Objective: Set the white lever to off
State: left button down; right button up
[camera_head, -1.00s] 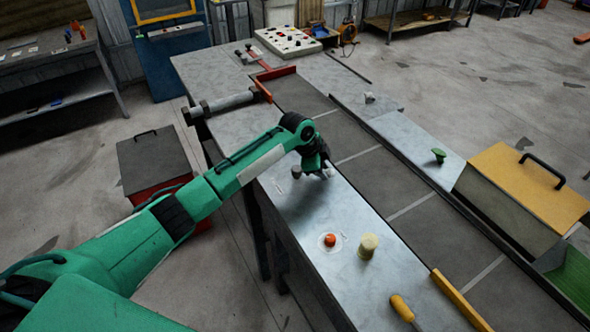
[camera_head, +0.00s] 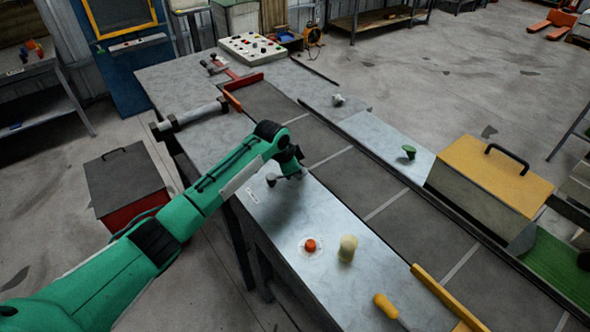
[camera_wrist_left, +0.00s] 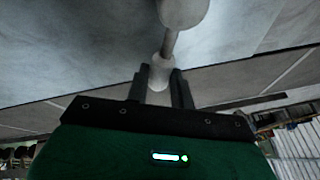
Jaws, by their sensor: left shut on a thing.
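The white lever (camera_wrist_left: 170,45) shows close up in the left wrist view, with a pale round base, a thin grey shaft and a white knob end. My left gripper (camera_wrist_left: 160,80) is shut on that knob end, one dark finger on each side. In the head view my left gripper (camera_head: 292,174) is low over the grey metal table (camera_head: 325,210), beside a small pale round part (camera_head: 271,180). The gripper and arm hide most of the lever there. A small white label (camera_head: 251,195) lies close by; its marks are too small to read. My right gripper is not in view.
A red button (camera_head: 310,246), a cream knob (camera_head: 347,248) and a yellow handle (camera_head: 385,304) are nearer on the table. The dark conveyor belt (camera_head: 355,175) runs alongside. Beyond it are a green knob (camera_head: 409,152) and a yellow-lidded box (camera_head: 490,168).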

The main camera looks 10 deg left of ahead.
pick_arm(q)
jog(key=c, duration=1.2)
grip_release()
jog(key=shift+a, duration=0.1)
jog(key=b+v, duration=0.3)
jog(key=v, duration=1)
jog(key=shift+r+b, duration=0.35)
jog(key=shift+b, duration=0.05)
jog(key=shift+s+a, duration=0.1)
jog(key=shift+a, duration=0.05)
